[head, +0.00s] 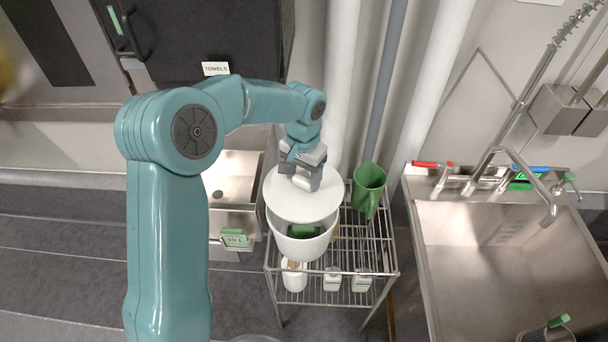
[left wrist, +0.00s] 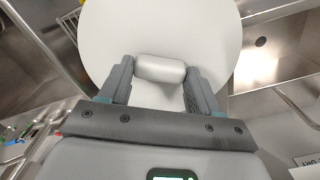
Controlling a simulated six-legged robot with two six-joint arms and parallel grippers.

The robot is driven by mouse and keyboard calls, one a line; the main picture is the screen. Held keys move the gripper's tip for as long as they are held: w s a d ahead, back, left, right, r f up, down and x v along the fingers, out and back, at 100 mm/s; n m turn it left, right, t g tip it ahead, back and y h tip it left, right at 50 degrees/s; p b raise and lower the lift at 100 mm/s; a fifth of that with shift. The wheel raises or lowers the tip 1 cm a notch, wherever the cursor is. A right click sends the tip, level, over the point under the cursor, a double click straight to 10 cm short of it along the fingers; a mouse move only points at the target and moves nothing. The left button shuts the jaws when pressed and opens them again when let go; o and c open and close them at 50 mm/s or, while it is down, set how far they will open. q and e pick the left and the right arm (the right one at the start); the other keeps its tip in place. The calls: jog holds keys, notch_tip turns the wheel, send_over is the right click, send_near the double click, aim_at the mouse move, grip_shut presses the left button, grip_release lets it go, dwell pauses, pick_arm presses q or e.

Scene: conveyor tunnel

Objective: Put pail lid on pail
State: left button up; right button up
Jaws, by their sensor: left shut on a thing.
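The white round pail lid (head: 297,205) is held by my left gripper (head: 302,173), which is shut on the lid's knob. The left wrist view shows the pale knob (left wrist: 160,68) between the fingers of my left gripper (left wrist: 159,80), with the lid (left wrist: 180,25) beyond it. The white pail (head: 301,248) stands on a wire rack. The lid is over the pail's back part, and the pail's front opening shows, with something green inside. Whether the lid touches the rim is unclear. My right gripper is not in view.
A green jug (head: 369,187) stands on the wire rack (head: 352,245), right of the pail. A white cup (head: 294,276) and small white containers (head: 332,279) are on a lower shelf. A steel sink (head: 500,270) is at the right, a smaller basin (head: 232,180) at the left. White pipes (head: 342,80) rise behind.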

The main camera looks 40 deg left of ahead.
aim_at(301, 190)
pick_arm(q)
jog(key=shift+a, duration=0.1)
jog(key=shift+s, duration=0.3)
jog(key=shift+s+f+b, duration=0.15)
jog(key=shift+s+b, duration=0.05)
jog(key=shift+b, duration=0.2)
jog(key=f+b, duration=0.2)
jog(key=f, duration=0.1)
jog(key=f+b, duration=0.1)
jog(key=shift+w+f, duration=0.2)
jog(key=shift+w, duration=0.05)
jog(key=shift+s+d+f, duration=0.2)
jog(key=shift+s+f, duration=0.1)
jog(key=shift+w+a+f, duration=0.1)
jog(key=shift+w+f, duration=0.05)
jog(key=shift+w, duration=0.2)
jog(key=shift+s+b, duration=0.35)
jog(key=shift+b, duration=0.05)
jog(key=shift+w, duration=0.15)
